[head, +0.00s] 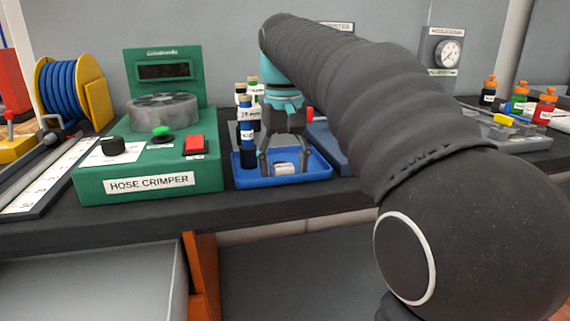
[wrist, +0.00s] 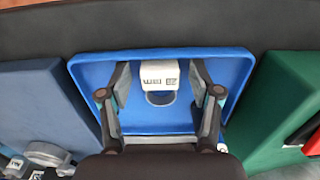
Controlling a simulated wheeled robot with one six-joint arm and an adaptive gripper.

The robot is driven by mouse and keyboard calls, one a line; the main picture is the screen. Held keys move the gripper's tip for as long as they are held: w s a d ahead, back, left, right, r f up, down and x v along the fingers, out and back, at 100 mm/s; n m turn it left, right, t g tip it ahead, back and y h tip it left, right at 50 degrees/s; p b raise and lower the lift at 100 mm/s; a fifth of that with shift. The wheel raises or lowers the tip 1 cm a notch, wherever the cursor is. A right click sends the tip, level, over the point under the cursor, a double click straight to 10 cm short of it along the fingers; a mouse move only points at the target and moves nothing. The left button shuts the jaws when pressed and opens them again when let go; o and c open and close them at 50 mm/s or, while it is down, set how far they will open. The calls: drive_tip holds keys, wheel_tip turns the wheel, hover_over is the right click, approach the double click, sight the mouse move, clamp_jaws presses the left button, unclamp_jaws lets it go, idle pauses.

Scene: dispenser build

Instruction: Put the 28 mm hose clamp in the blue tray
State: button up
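The blue tray (head: 245,180) stands on the bench right of the green crimper, and it fills the middle of the wrist view (wrist: 88,80). A hose clamp (wrist: 160,98), seen as a ring with a white labelled block, lies in the tray. The white block also shows in the head view (head: 285,168). My gripper (head: 284,164) is low over the tray, with its fingers spread on either side of the clamp. In the wrist view, gaps show between both fingers and the white block.
The green hose crimper (head: 150,170) stands close left of the tray. A pressure gauge (head: 447,52) is on the wall.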

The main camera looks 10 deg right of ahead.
sight(284, 166)
drive_tip(key=shift+r, duration=0.15)
wheel_tip(284, 166, up, 8)
drive_tip(key=shift+f+p, duration=0.2)
drive_tip(key=shift+p, duration=0.65)
drive_tip(key=s+f+t, duration=0.1)
drive_tip(key=s+f, duration=0.2)
drive_tip(key=s+f+t, duration=0.1)
drive_tip(key=s+f, duration=0.2)
drive_tip(key=s+d+f, duration=0.1)
drive_tip(key=s+f, duration=0.2)
drive_tip(key=s, duration=0.1)
drive_tip(key=shift+d+t, duration=0.1)
drive_tip(key=shift+t, duration=0.3)
drive_tip(key=s+f+t, duration=0.2)
drive_tip(key=s+f, duration=0.8)
drive_tip(key=f, duration=0.5)
drive_tip(key=shift+d+t, duration=0.4)
drive_tip(key=shift+d, duration=0.05)
drive_tip(key=shift+f, duration=0.1)
